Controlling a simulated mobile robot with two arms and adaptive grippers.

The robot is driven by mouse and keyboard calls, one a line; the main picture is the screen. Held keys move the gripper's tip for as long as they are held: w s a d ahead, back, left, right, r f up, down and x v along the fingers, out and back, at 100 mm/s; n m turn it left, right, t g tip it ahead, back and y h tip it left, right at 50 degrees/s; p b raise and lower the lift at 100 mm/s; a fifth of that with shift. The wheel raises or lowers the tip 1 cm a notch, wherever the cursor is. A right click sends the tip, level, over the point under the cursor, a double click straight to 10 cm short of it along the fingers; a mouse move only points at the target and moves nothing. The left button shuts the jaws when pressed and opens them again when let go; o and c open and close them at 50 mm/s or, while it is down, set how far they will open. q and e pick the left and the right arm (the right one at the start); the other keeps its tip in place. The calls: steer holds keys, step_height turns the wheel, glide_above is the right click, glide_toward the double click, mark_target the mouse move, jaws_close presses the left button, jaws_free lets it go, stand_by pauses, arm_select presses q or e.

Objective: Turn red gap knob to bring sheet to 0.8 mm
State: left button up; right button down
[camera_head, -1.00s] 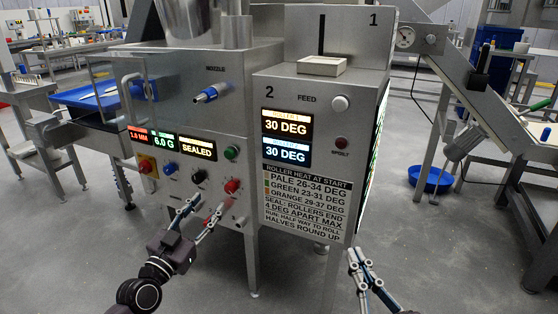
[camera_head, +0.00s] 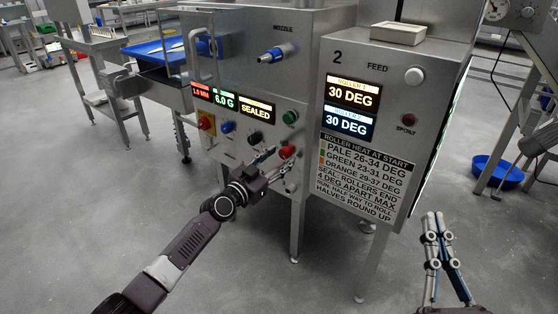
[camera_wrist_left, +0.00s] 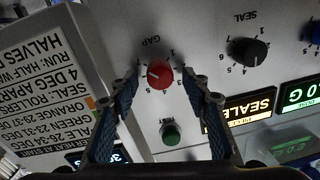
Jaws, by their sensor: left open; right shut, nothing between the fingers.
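The red gap knob (camera_head: 287,152) is on the machine's front panel at the lower right of its controls. In the left wrist view the red knob (camera_wrist_left: 160,73) sits under an upside-down GAP label, its pale pointer mark toward the left. My left gripper (camera_head: 273,160) is open just in front of the knob; in the left wrist view its fingertips (camera_wrist_left: 163,84) lie either side of the knob, and contact cannot be told. The red MM display (camera_head: 201,91) is too small to read surely. My right gripper (camera_head: 433,218) is shut and empty at the lower right.
A green button (camera_wrist_left: 171,134) and a black SEAL knob (camera_wrist_left: 248,51) lie near the gap knob. The roller heat sign (camera_head: 362,175) is to the right. Floor is clear below.

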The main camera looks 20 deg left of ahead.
arm_select(q)
steer(key=c, duration=1.2)
steer(key=shift+o, duration=0.2)
